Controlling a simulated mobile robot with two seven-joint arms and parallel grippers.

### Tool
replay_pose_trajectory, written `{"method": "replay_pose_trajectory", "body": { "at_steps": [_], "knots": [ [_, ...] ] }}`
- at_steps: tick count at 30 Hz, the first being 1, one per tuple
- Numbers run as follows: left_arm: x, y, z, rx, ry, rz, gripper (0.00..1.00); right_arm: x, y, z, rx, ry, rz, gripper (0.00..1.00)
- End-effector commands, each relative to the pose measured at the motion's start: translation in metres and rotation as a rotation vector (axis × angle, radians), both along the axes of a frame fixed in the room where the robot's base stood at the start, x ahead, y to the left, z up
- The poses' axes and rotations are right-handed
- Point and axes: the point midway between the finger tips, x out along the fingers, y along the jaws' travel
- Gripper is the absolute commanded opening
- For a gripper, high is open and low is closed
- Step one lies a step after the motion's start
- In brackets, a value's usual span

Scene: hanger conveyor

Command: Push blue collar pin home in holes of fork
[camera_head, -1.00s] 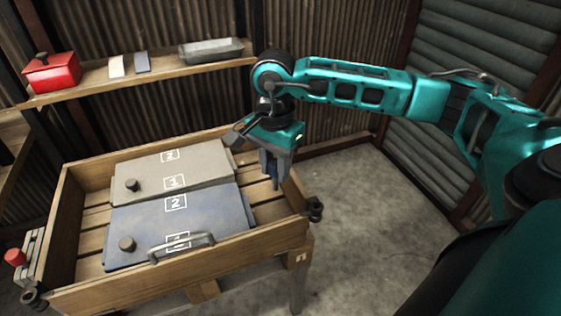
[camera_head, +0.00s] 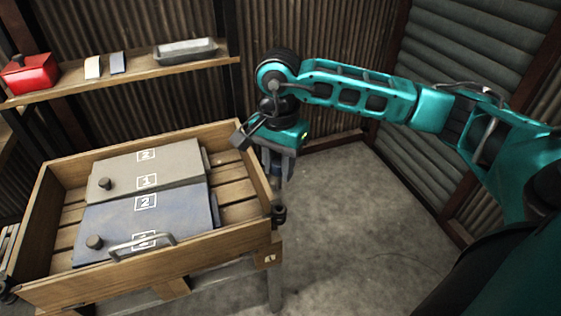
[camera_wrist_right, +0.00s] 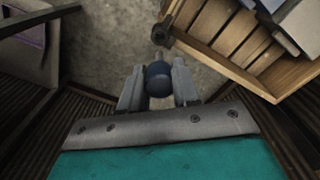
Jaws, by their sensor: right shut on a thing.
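My right gripper (camera_head: 277,178) is shut on the blue collar pin, pointing down by the crate's right side. The pin (camera_wrist_right: 158,78) shows in the right wrist view as a dark blue round body between the two fingers, with a darker grey end beyond it. A dark fork-like fitting (camera_head: 278,214) is on the crate's near right corner, just below the gripper. In the right wrist view, a dark fitting (camera_wrist_right: 160,36) lies just beyond the pin's end; I cannot tell whether they touch. The fork's holes are too small to make out. My left gripper is not in view.
The wooden crate (camera_head: 215,250) holds a grey panel (camera_head: 180,160) and a blue panel (camera_head: 185,215) with a handle. A shelf (camera_head: 140,79) behind carries a red box (camera_head: 30,74) and a grey tray (camera_head: 186,50). The floor (camera_head: 350,215) right of the crate is clear.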

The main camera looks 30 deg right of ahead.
Motion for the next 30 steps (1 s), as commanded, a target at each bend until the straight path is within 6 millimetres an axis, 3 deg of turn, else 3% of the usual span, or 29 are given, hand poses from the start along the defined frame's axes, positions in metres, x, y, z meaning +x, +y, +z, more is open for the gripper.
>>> {"method": "replay_pose_trajectory", "body": {
  "at_steps": [18, 30],
  "knots": [
    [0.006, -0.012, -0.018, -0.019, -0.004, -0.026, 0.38, 0.000, 0.000, -0.052, 0.000, -0.001, -0.001, 0.04],
    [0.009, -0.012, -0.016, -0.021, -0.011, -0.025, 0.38, 0.000, 0.000, -0.055, 0.000, 0.000, -0.001, 0.04]
  ]
}}
